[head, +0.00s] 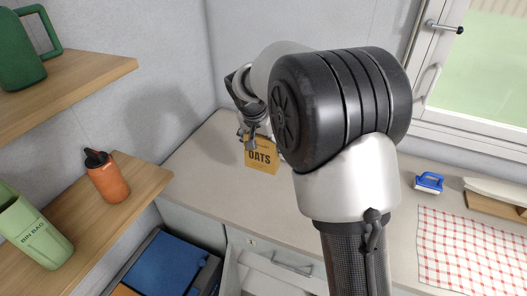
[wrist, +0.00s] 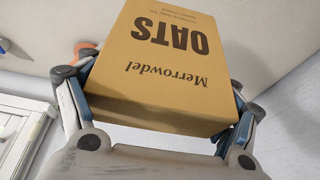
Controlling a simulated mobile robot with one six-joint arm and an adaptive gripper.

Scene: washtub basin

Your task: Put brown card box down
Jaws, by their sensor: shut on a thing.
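The brown card box (head: 261,155) is a yellow-brown carton with "OATS" printed on it. In the head view it shows over the far left part of the counter, partly hidden by my arm. In the wrist view the box (wrist: 160,75) fills the middle, its print upside down. My gripper (head: 254,137) is shut on the box, with one finger on each side of it in the wrist view (wrist: 158,115). I cannot tell whether the box's base touches the counter (head: 206,172).
A blue-and-white brush (head: 429,182) and a red checked cloth (head: 470,245) lie on the right. The counter left of the box is clear.

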